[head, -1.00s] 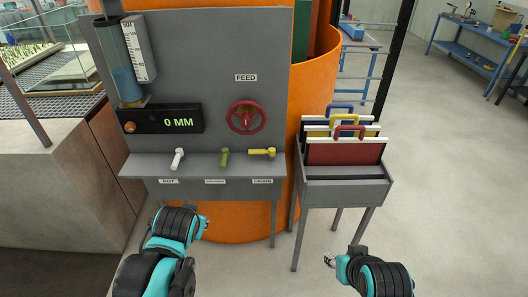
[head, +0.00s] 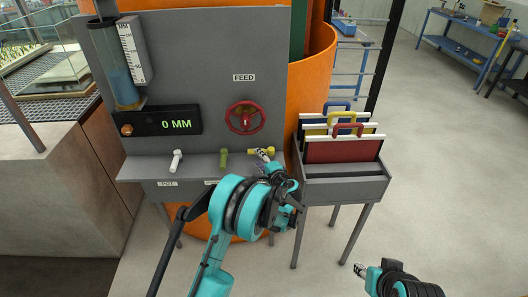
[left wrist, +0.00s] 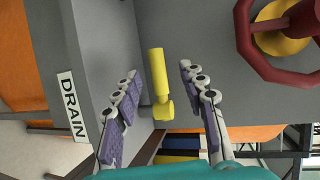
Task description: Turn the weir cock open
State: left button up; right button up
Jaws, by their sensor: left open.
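Three cocks stand in a row on the grey panel's ledge: a white one (head: 176,160), a green one (head: 223,158) and a yellow one (head: 268,151). I cannot read a weir label; the wrist view shows a DRAIN label (left wrist: 72,106) beside the yellow cock. The white and green levers stick out towards me. My left gripper (head: 263,156) is open at the yellow cock and partly hides it. In the left wrist view the yellow lever (left wrist: 158,72) lies between the spread fingers, with gaps on both sides. My right gripper (head: 360,269) is low at the right, small and unclear.
A red FEED handwheel (head: 245,118) sits above the yellow cock, near the left gripper. A display (head: 172,122) reads 0 MM beside a clear level tube (head: 120,75). A rack (head: 340,190) of handled plates stands right of the panel. The floor at right is clear.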

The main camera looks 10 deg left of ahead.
pick_arm(q)
jog(key=shift+w+d+f, duration=0.35)
jog(key=shift+d+f, duration=0.1)
jog(key=b+x, duration=0.1)
jog(key=x, duration=0.6)
jog(key=shift+w+a, duration=0.2)
jog(key=shift+w, duration=0.1)
grip_shut()
